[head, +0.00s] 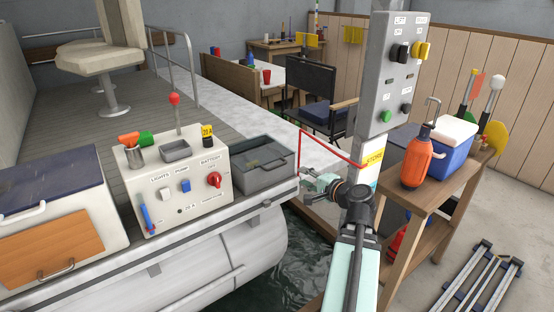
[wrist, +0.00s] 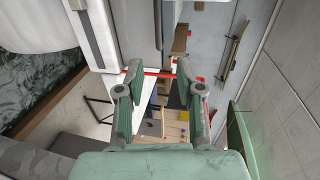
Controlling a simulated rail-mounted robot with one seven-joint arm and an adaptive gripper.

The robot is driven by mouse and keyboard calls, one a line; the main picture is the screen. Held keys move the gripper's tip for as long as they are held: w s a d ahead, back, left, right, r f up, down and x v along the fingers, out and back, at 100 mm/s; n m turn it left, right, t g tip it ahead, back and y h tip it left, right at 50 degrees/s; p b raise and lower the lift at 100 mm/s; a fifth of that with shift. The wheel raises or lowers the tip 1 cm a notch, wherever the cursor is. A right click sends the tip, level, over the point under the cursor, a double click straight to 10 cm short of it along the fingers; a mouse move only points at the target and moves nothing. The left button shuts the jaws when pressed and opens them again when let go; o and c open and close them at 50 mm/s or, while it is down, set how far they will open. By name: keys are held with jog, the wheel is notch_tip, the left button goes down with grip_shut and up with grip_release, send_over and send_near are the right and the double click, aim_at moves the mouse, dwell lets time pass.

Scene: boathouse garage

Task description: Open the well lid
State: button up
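My gripper (head: 312,182) is right of the grey box, apart from both lids. In the wrist view my gripper (wrist: 159,80) has its pale green fingers spread, with nothing held between them.
A thin red bar (head: 330,146) runs from the grey control post (head: 394,75) just above my gripper. The switch console (head: 180,185) stands between the two boxes. Water (head: 300,262) lies below the boat. A wooden cart (head: 447,190) with a cooler is at right.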

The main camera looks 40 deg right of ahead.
aim_at(278, 166)
jog(key=shift+w+a+r+p, duration=0.15)
jog(key=shift+w+p, duration=0.35)
jog(key=shift+p, duration=2.05)
jog(key=x, duration=0.5)
jog(key=p+x, duration=0.1)
jog(key=x, duration=0.4)
jog(key=p+x, duration=0.1)
jog(key=x, duration=0.3)
jog(key=shift+w+f, duration=0.3)
jog(key=shift+f, duration=0.15)
grip_shut()
